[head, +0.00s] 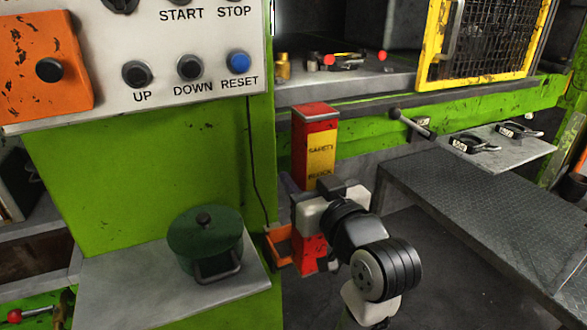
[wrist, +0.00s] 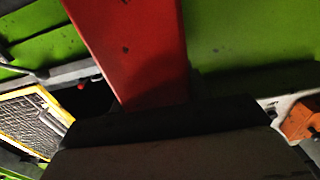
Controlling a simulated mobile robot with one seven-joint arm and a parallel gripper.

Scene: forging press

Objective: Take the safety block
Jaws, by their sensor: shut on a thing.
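The safety block (head: 316,145) is a tall red post with a yellow label reading SAFETY BLOCK. It stands upright in the middle of the head view, in front of the green press frame. My gripper (head: 318,205) is shut on its middle, below the label, and hides part of it. The red lower end of the block shows below my gripper, beside an orange bracket on the green column. In the wrist view the block's red face (wrist: 130,50) fills the upper middle, and the dark gripper body hides the rest.
A control panel (head: 150,100) with buttons is at the upper left. A dark green lidded pot (head: 205,245) sits on a grey shelf (head: 150,290). A yellow mesh guard (head: 490,40) is at the upper right. Tools lie on a ledge (head: 500,150) above a grey step (head: 470,210).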

